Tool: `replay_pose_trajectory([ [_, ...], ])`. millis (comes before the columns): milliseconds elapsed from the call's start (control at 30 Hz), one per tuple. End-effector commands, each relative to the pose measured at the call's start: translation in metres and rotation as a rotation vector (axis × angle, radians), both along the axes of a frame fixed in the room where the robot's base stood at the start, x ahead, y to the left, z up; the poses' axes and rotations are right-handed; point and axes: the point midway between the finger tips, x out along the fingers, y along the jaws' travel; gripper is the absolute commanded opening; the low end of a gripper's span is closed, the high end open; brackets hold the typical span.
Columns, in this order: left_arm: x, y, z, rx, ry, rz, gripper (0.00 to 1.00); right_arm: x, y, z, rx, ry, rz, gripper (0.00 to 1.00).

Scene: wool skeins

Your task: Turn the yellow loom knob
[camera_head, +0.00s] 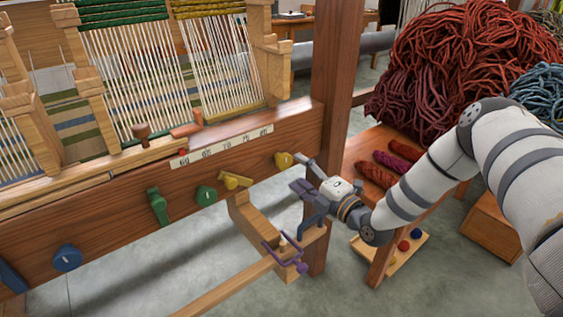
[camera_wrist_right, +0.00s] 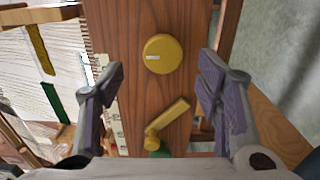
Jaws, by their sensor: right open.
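The yellow loom knob (camera_head: 284,160) is a round disc with a white mark, set on the front wooden beam of the loom near its right end. In the right wrist view the knob (camera_wrist_right: 162,54) lies ahead, between and beyond the two fingers. My right gripper (camera_head: 306,173) is open and empty, just to the right of the knob, with its fingers pointing at the beam. In the wrist view its purple-padded fingers (camera_wrist_right: 163,88) stand wide apart, and neither visibly touches the knob. My left gripper is not in view.
A yellow lever (camera_head: 236,181), a green knob (camera_head: 206,196), a green lever (camera_head: 158,206) and a blue knob (camera_head: 67,257) sit along the beam. A purple clamp (camera_head: 285,252) is below. Red wool (camera_head: 470,65) and a wooden post (camera_head: 337,60) stand nearby.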

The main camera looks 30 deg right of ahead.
Motion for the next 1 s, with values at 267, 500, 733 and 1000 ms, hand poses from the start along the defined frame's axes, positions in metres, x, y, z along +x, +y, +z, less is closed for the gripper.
replay_pose_trajectory([
  [267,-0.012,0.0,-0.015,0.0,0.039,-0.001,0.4,0.056,0.005,-0.005,0.001,0.005,0.0,0.59],
  [500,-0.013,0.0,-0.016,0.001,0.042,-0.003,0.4,0.068,0.006,-0.002,0.002,0.003,0.001,0.59],
  [733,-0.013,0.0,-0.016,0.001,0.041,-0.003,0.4,0.067,0.006,-0.001,0.002,0.003,0.001,0.36],
  [1000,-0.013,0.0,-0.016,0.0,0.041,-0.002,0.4,0.067,0.006,-0.001,0.004,0.003,0.001,0.1],
])
